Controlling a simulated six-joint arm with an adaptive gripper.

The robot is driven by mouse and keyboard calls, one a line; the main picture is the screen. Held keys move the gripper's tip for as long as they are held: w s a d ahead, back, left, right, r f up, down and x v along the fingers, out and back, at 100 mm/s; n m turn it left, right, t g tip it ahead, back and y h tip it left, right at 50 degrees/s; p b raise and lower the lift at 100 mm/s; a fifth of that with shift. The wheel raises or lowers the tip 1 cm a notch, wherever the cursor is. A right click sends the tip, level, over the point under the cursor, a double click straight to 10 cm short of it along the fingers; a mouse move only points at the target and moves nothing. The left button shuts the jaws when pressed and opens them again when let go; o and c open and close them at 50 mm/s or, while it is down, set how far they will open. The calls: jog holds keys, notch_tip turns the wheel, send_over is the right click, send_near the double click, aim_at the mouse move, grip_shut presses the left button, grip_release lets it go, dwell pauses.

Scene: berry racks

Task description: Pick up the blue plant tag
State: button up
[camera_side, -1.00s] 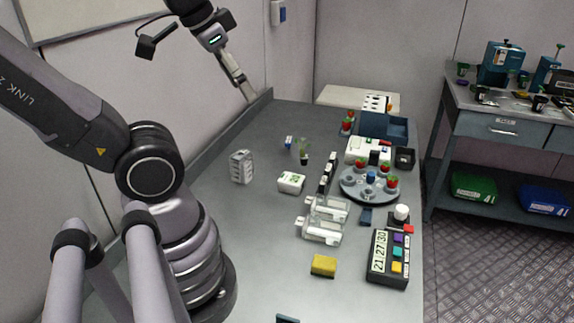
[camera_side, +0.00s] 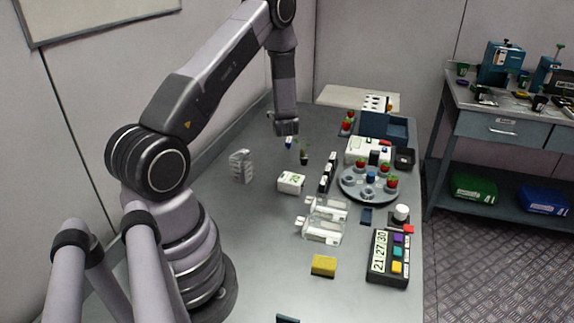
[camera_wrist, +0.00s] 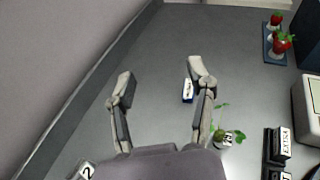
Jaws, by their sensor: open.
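The blue plant tag appears to be the small blue and white piece (camera_wrist: 188,90) in the wrist view, lying on the grey table beside the right finger's tip. In the side view it shows as a small blue and white spot (camera_side: 289,142) just below my gripper (camera_side: 285,124). My gripper also shows in the wrist view (camera_wrist: 161,77), with its two fingers spread wide and nothing between them. The tag lies near the right finger, off the middle of the gap. I cannot tell the exact height of the fingers above it.
A small potted seedling (camera_wrist: 226,138) stands close to the right finger. A black labelled rack (camera_wrist: 276,150) is to its right, and strawberries on a blue stand (camera_wrist: 272,43) are farther back. The table left of the tag is bare.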

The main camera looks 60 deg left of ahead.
aim_at(288, 140)
jog(key=f+m+h, duration=0.1)
jog(key=f, duration=0.2)
jog(key=f+m+t, duration=0.1)
jog(key=f, duration=0.3)
jog(key=w+d+f+m+t+h, duration=0.1)
jog(key=f+m, duration=0.1)
jog(key=f, duration=0.2)
jog(key=shift+f+h, duration=0.1)
jog(key=shift+h, duration=0.2)
jog(key=x, duration=0.7)
jog(key=shift+w, duration=0.15)
jog(key=shift+x, duration=3)
jog(key=c, duration=0.9)
